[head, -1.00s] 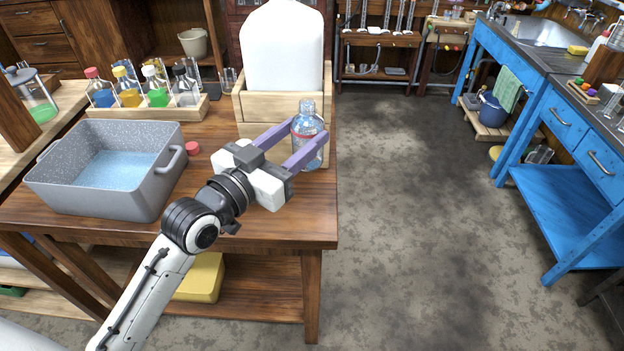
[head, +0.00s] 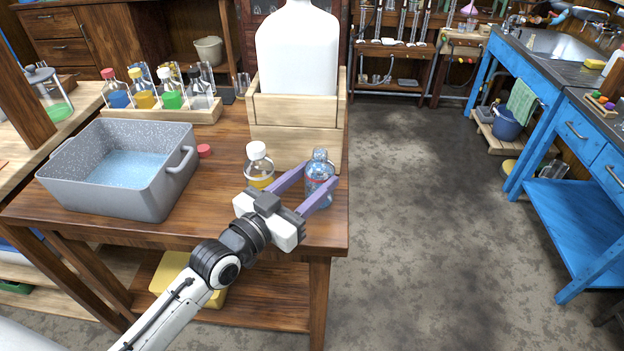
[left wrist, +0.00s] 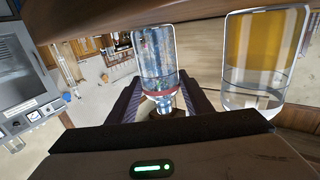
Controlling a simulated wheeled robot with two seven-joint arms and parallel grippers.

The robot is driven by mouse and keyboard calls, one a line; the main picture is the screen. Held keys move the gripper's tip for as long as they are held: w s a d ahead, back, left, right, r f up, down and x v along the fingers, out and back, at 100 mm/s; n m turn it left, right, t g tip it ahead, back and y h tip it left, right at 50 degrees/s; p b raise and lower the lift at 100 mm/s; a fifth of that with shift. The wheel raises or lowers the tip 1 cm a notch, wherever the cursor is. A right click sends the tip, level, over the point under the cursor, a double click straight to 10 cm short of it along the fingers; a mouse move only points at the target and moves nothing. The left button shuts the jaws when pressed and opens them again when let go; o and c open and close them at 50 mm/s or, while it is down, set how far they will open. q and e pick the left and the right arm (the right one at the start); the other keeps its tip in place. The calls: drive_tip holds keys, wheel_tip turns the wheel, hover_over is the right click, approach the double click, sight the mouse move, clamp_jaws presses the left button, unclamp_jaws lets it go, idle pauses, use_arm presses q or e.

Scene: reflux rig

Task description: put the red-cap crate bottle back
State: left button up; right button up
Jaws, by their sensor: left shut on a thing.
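My left gripper (head: 305,188) is shut on a clear glass bottle (head: 320,170) with a red ring and no cap on its mouth. The bottle is upright near the right edge of the wooden table; I cannot tell whether its base touches. The left wrist view also shows it between the fingers (left wrist: 158,60). A loose red cap (head: 204,151) lies beside the grey tub. A wooden crate (head: 295,143) holding a large white jug (head: 298,60) stands just behind the bottle. A red-capped bottle of blue liquid (head: 116,90) stands in the wooden rack (head: 170,115) at the back left.
A white-capped bottle of yellow liquid (head: 259,165) stands just left of the held bottle, and close by in the left wrist view (left wrist: 265,55). The grey tub (head: 150,195) with water fills the table's left. Bare wood (head: 222,180) lies between tub and yellow bottle.

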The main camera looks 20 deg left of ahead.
use_arm(q)
drive_tip(key=o, duration=1.2)
drive_tip(key=shift+f, duration=0.1)
drive_tip(key=v, duration=1.2)
drive_tip(key=shift+r, duration=0.25)
